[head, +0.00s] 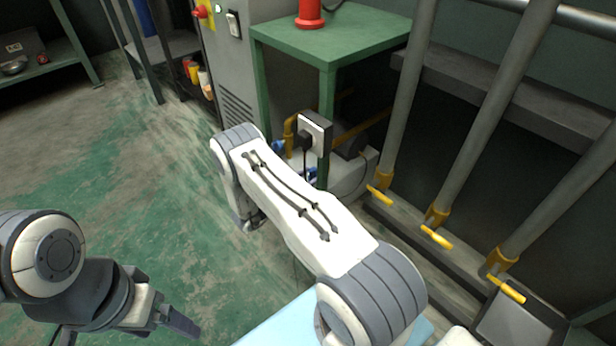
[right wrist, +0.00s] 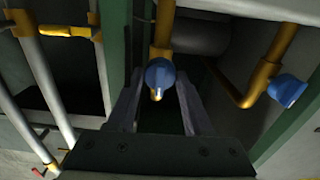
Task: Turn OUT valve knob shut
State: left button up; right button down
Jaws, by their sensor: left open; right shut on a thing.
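In the right wrist view, a blue valve knob (right wrist: 160,73) on a yellow pipe sits between the fingertips of my right gripper (right wrist: 157,92), which is shut on it. A second blue knob (right wrist: 287,90) is on a yellow pipe to the right, apart from the gripper. I cannot read which one is marked OUT. In the head view, blue knobs show by the machine under the green table, one at the left (head: 278,146) and one lower right (head: 310,172). My right arm hides its gripper there. My left gripper (head: 135,318) is open and empty at the lower left.
The green table (head: 345,42) bears a red object (head: 309,14). A socket box (head: 314,133) with a black plug is near the table leg. Grey pipes with yellow handles (head: 436,237) stand at the right. The green floor at left is clear.

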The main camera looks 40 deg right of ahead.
jog(key=shift+c, duration=1.5)
grip_release()
jog(key=shift+f, duration=0.1)
jog(key=shift+s, duration=0.15)
